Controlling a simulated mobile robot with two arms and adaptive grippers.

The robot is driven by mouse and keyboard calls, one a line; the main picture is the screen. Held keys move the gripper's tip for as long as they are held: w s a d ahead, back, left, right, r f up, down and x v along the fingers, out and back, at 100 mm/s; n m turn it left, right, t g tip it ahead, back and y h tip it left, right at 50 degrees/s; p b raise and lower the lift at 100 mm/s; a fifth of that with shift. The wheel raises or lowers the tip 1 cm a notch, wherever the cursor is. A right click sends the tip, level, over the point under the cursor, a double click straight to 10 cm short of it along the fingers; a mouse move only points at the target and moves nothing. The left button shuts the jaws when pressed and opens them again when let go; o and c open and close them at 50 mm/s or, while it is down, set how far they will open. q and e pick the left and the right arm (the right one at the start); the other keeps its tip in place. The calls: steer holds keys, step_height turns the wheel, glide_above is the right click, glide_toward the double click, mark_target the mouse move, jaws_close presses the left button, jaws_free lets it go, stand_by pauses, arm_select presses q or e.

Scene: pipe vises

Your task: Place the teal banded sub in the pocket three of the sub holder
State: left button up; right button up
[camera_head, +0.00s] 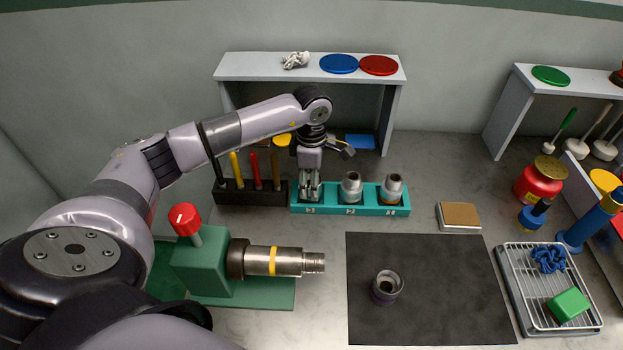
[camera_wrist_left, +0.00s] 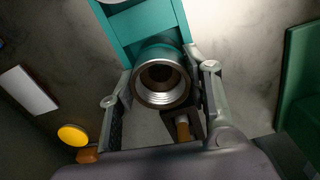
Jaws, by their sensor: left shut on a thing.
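The teal banded sub (camera_wrist_left: 161,92) is a grey metal threaded collar with a teal edge, seen end-on in the left wrist view. My left gripper (camera_head: 311,193) is shut on it, pointing down at the left end of the teal sub holder (camera_head: 331,210). In the head view the fingers mostly hide the sub. I cannot tell whether it is seated in the left pocket or just above it. The holder also shows in the left wrist view (camera_wrist_left: 148,22). Its middle and right pockets hold grey subs (camera_head: 351,186) (camera_head: 393,187). My right gripper is not seen.
A black tool rack (camera_head: 229,197) stands close left of the holder. A green vise (camera_head: 205,268) holds a yellow-banded pipe (camera_head: 273,261) in front. A purple-banded sub (camera_head: 386,287) stands on the black mat (camera_head: 450,290). A grey shelf (camera_head: 300,72) stands behind.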

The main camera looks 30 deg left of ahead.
arm_select(q)
steer(key=shift+f, duration=0.1)
steer(key=shift+f, duration=0.1)
steer(key=shift+f, duration=0.15)
steer(key=o, duration=1.5)
steer(key=shift+o, duration=0.2)
